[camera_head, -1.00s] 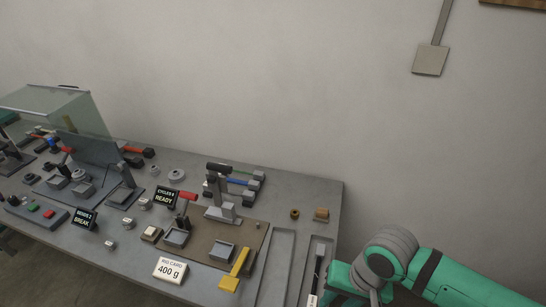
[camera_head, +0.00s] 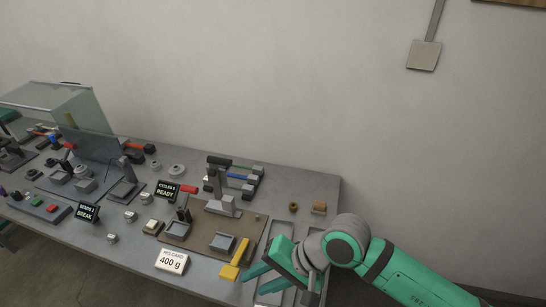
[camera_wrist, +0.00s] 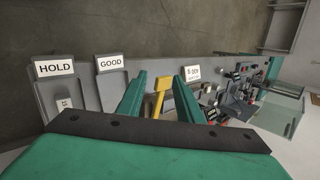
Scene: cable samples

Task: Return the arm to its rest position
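My green arm (camera_head: 400,276) reaches in from the lower right in the head view, over the right end of the table. My gripper (camera_head: 254,284) hangs above the table's front right, near the yellow handle piece (camera_head: 235,261). In the wrist view my gripper (camera_wrist: 160,85) has its two green fingers apart. The yellow piece (camera_wrist: 160,98) shows in the gap, beyond the fingers on the table, and nothing appears held.
The table (camera_head: 312,182) carries a 400 g card (camera_head: 172,261), a clamp stand (camera_head: 220,190) and several small fixtures.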

